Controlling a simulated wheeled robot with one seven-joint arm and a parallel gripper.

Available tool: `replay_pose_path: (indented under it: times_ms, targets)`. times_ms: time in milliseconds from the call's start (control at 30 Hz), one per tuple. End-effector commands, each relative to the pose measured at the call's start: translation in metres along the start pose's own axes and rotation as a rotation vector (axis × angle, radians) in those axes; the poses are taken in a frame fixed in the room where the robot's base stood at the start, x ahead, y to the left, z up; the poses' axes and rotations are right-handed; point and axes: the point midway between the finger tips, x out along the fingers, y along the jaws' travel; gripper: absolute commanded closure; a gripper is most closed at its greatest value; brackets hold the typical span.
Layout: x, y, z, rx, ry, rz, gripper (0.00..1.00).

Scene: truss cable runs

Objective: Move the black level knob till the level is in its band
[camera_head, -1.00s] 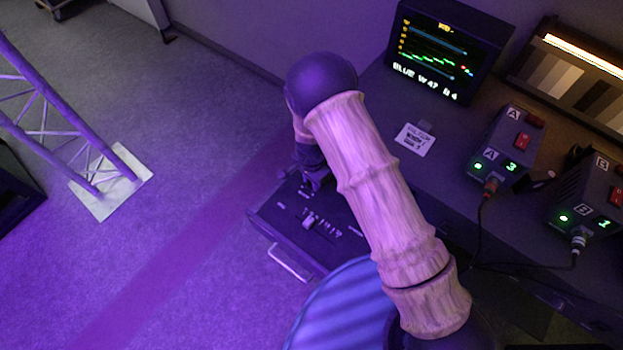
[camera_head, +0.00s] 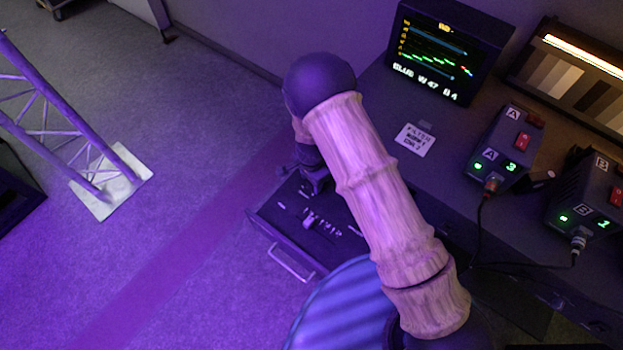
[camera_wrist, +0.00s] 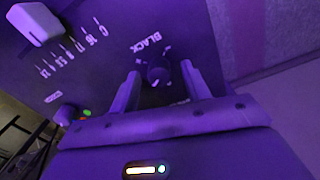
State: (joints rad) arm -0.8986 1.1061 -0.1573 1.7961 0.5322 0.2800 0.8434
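The black level knob (camera_wrist: 157,73) is a small dark round knob beside the printed word BLACK in the wrist view. My gripper (camera_wrist: 160,68) has its two fingers apart, one on each side of the knob, with a narrow gap seeming to show on each side. In the head view my gripper (camera_head: 316,180) is over the back of the dark control panel (camera_head: 278,228), and the arm hides the knob.
A pale selector lever (camera_head: 309,220) stands on the panel by a row of numbers; it also shows in the wrist view (camera_wrist: 36,22). A handle (camera_head: 290,263) is at the panel's front. Cabled boxes A (camera_head: 507,145) and B (camera_head: 590,195) stand right.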

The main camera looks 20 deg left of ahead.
Motion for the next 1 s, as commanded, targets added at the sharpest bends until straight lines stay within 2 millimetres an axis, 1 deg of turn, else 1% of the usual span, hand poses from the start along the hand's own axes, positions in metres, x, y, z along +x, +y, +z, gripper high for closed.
replay_pose_path:
  times_ms: [167,267,367,567,1000]
  targets:
    - [-0.002,0.000,0.000,0.000,0.000,0.001,0.53]
    - [-0.008,0.000,0.000,0.000,0.000,0.000,0.53]
    - [-0.020,0.000,0.000,0.000,0.001,-0.001,0.53]
    - [-0.057,-0.001,0.000,-0.002,0.001,-0.003,0.53]
    - [-0.144,-0.001,0.000,-0.001,0.001,-0.004,0.53]
